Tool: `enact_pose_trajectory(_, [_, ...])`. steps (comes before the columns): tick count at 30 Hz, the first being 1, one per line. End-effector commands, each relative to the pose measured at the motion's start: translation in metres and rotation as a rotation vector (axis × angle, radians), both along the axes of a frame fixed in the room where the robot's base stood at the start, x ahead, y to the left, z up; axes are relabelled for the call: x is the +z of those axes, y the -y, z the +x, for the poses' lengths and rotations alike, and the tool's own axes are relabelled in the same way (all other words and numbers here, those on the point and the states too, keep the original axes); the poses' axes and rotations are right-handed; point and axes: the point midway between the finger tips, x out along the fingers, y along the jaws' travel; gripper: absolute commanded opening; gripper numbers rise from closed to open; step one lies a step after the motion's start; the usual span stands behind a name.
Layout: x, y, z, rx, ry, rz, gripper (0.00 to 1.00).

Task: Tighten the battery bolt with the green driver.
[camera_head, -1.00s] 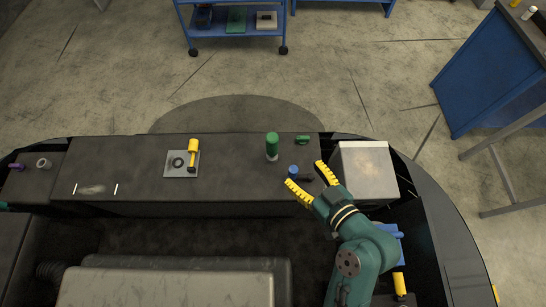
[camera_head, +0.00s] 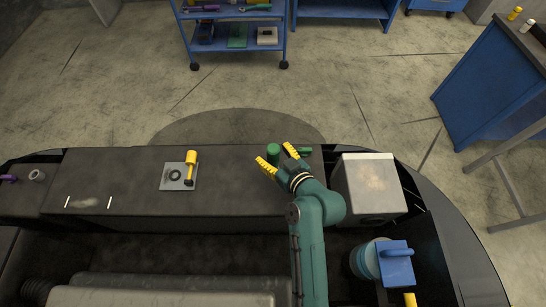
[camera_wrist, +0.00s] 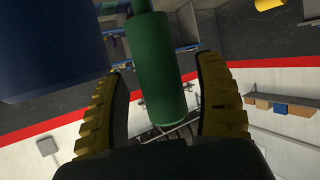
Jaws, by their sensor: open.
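The green driver (camera_head: 273,152) stands upright on the dark ledge, seen from above in the head view. My gripper (camera_head: 278,157) is open at it, one yellow finger on either side in the picture. In the wrist view the driver's green handle (camera_wrist: 160,75) lies between the two yellow fingers, with gaps to both. A blue cylinder (camera_wrist: 45,45) is close at the left of the wrist view. A pale grey box (camera_head: 367,185), perhaps the battery, sits right of my gripper. I cannot make out the battery bolt.
A yellow-handled tool (camera_head: 190,165) stands on a grey plate (camera_head: 167,182) to the left. A small green item (camera_head: 304,151) lies just right of my fingers. A blue-topped part (camera_head: 397,262) is at the lower right. The ledge (camera_head: 120,170) between is mostly clear.

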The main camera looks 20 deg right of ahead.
Motion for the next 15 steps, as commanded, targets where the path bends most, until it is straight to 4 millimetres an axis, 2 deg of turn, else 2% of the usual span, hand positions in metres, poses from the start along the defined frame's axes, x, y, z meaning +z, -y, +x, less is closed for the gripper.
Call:
enact_pose_trajectory(7, [-0.0017,-0.0006,0.0027,0.000,-0.001,0.001,0.70])
enact_pose_trajectory(8, [-0.0016,-0.0005,0.0027,0.000,-0.001,0.001,0.66])
enact_pose_trajectory(15, [-0.0015,-0.0005,0.0025,0.000,-0.001,0.001,0.21])
